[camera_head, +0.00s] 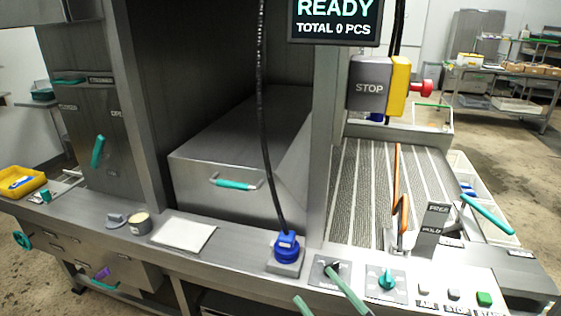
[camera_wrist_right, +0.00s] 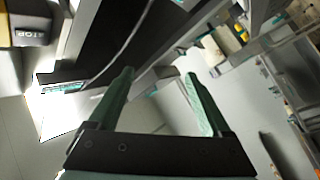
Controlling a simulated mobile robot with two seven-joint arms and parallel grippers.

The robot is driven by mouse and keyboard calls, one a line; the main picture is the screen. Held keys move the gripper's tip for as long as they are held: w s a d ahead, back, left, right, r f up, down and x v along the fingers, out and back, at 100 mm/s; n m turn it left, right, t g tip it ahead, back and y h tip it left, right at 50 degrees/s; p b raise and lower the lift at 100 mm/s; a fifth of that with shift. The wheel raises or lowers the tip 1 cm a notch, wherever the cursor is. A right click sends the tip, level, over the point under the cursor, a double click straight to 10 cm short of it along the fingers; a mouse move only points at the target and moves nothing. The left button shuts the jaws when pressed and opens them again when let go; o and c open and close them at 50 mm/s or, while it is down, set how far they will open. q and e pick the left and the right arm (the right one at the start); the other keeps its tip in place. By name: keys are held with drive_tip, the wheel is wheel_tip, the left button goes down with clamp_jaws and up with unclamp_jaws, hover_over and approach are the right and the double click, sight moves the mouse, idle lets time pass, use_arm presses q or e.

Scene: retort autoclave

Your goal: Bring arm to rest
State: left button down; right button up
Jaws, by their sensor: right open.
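My right gripper (camera_head: 311,283) shows at the bottom edge of the head view as two green fingers, spread apart. They appear in front of the control panel's front edge, near the black rotary switch. In the right wrist view, the fingers of my right gripper (camera_wrist_right: 159,75) are open with nothing held between them. The rest of my right arm is out of the head view. My left gripper is not in view.
A ledge carries a blue plug (camera_head: 287,246) with a black cable, a teal knob (camera_head: 388,281) and a green button (camera_head: 484,298). A steel box (camera_head: 240,172) sits behind. A yellow STOP box (camera_head: 399,86) and a "READY" screen (camera_head: 335,20) stand above.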

drive_tip(key=s+d+f+m+g+h, duration=0.1)
drive_tip(key=d+f+m+h, duration=0.25)
drive_tip(key=f, duration=0.25)
drive_tip(key=s+d+f+m+h, duration=0.2)
drive_tip(key=f+m+h, duration=0.2)
drive_tip(key=f, duration=0.2)
drive_tip(key=s+d+f+m+g+h, duration=0.1)
drive_tip(key=s+d+f+m+g, duration=0.1)
drive_tip(key=s+f, duration=0.4)
drive_tip(key=s+d+f+m+g+h+p, duration=0.1)
drive_tip(key=s+d+f+m+g, duration=0.1)
drive_tip(key=s+f, duration=0.4)
wheel_tip(320, 180, down, 2)
drive_tip(key=shift+f+m+g+h, duration=0.3)
drive_tip(key=shift+m+g, duration=0.35)
drive_tip(key=shift+g, duration=0.55)
